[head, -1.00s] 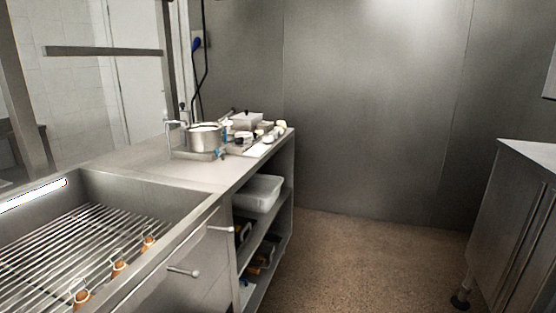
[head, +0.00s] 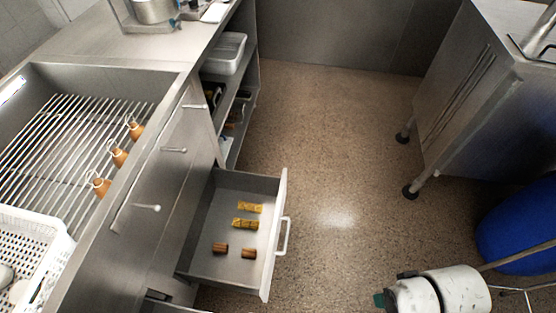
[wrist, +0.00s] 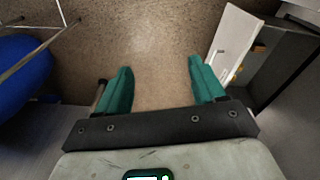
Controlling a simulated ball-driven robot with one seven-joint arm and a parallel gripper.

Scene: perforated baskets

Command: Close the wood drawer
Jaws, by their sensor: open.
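An open drawer (head: 279,215) juts out from the steel counter in the head view, low down. It has a pale front panel with a white bar handle (head: 283,236) and a grey inside; no wood grain shows. Two yellow patterned pieces (head: 246,223) and two brown pieces (head: 249,253) lie in it. The drawer's front also shows in the wrist view (wrist: 234,38) at upper right. My gripper (wrist: 160,82) has two green fingers spread wide with nothing between them. In the head view its green tip (head: 380,299) is at the bottom, right of the drawer and apart from it.
A steel cabinet on legs (head: 455,110) stands at the right, with a blue rounded object (head: 520,230) below it. A sink with a rack (head: 60,130) is at the left. Speckled floor (head: 330,150) lies clear between counter and cabinet.

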